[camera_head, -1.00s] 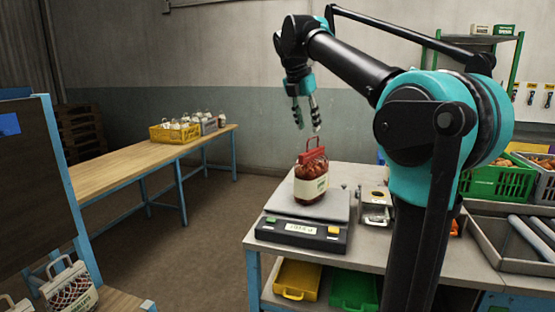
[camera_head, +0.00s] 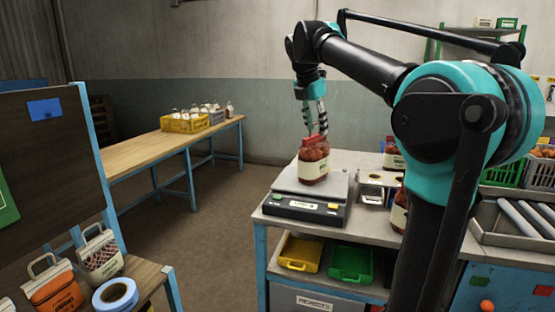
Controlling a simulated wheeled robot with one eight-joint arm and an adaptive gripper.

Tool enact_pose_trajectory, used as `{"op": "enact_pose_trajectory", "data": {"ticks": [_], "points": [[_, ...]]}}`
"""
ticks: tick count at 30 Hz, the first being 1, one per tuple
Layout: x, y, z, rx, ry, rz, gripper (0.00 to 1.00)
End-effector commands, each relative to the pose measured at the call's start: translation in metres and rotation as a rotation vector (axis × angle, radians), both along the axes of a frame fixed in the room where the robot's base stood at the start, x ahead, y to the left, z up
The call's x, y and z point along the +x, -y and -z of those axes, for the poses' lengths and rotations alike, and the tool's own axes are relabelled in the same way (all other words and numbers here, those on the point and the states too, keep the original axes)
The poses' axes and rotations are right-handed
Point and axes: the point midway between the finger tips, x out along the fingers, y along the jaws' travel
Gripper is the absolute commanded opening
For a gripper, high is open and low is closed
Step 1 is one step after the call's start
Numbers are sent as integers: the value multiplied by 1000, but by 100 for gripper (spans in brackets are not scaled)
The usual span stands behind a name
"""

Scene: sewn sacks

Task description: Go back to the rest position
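My gripper (camera_head: 316,133) is at the end of my raised arm, over the weighing scale. Its two fingers look apart, with nothing visible held between them. The fingertips overlap the top of a filled red sack with a pale label (camera_head: 313,161) in the picture. I cannot tell whether they touch it. The sack stands upright on the plate of the scale (camera_head: 305,212), with its red top just beside the fingers.
A grey workbench (camera_head: 268,222) carries the scale, with yellow (camera_head: 300,252) and green (camera_head: 351,262) bins below. A wooden table (camera_head: 140,147) with a yellow crate (camera_head: 185,123) stands behind. Sacks (camera_head: 100,256) and a blue tape roll (camera_head: 115,295) sit at lower left. Open floor lies between.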

Motion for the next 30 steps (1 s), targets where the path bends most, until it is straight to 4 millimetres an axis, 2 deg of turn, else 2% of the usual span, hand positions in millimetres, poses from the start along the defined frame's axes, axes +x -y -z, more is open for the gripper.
{"op": "enact_pose_trajectory", "data": {"ticks": [8,11,14,20,27,30], "points": [[-11,12,56,112,60,257,37],[-19,19,85,171,90,393,37],[-33,28,126,250,127,573,37],[-85,48,227,449,208,1045,37],[-175,66,341,681,275,1621,37],[-211,69,377,760,291,1825,37]]}}
